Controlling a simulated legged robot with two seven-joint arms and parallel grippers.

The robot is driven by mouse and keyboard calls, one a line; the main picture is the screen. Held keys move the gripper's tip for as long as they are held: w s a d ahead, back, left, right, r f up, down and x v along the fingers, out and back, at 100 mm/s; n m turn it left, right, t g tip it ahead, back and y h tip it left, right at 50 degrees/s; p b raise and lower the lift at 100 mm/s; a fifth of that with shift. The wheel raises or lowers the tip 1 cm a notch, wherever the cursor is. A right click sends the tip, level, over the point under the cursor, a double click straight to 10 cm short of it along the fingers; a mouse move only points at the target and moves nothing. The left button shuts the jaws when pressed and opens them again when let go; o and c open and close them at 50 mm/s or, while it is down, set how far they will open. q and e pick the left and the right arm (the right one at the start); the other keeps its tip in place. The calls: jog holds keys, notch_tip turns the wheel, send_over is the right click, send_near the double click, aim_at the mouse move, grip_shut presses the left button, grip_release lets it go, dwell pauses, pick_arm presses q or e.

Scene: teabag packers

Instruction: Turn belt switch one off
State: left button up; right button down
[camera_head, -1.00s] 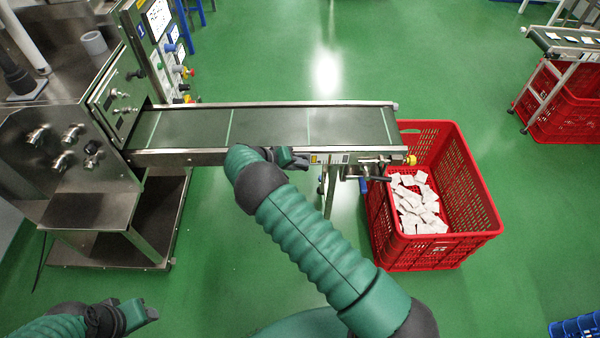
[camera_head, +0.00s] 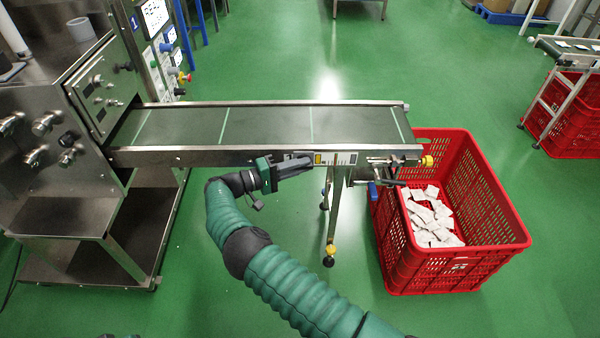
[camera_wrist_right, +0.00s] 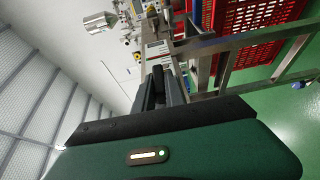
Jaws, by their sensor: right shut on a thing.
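The conveyor belt (camera_head: 265,125) runs across the middle of the head view. Its metal front rail (camera_head: 225,157) carries small yellow and white labels (camera_head: 335,158) near its right part. My right gripper (camera_head: 308,161) is at the front rail, just left of these labels, with its fingers pointing right. In the wrist view the dark fingers (camera_wrist_right: 164,84) are close together at the rail beside the labels. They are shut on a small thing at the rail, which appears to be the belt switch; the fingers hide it. Only a sliver of my left gripper (camera_head: 122,336) shows at the bottom edge.
A red crate (camera_head: 480,268) with white teabags (camera_head: 432,215) stands under the belt's right end. A steel machine (camera_head: 75,215) with knobs stands at the left. A belt leg (camera_head: 334,215) stands below the rail. Green floor is open in front.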

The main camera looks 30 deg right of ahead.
pick_arm(q)
jog(key=shift+f, duration=0.4)
pick_arm(e)
jog(key=shift+f, duration=0.15)
jog(key=c, duration=1.4)
grip_release()
jog(key=shift+d, duration=0.1)
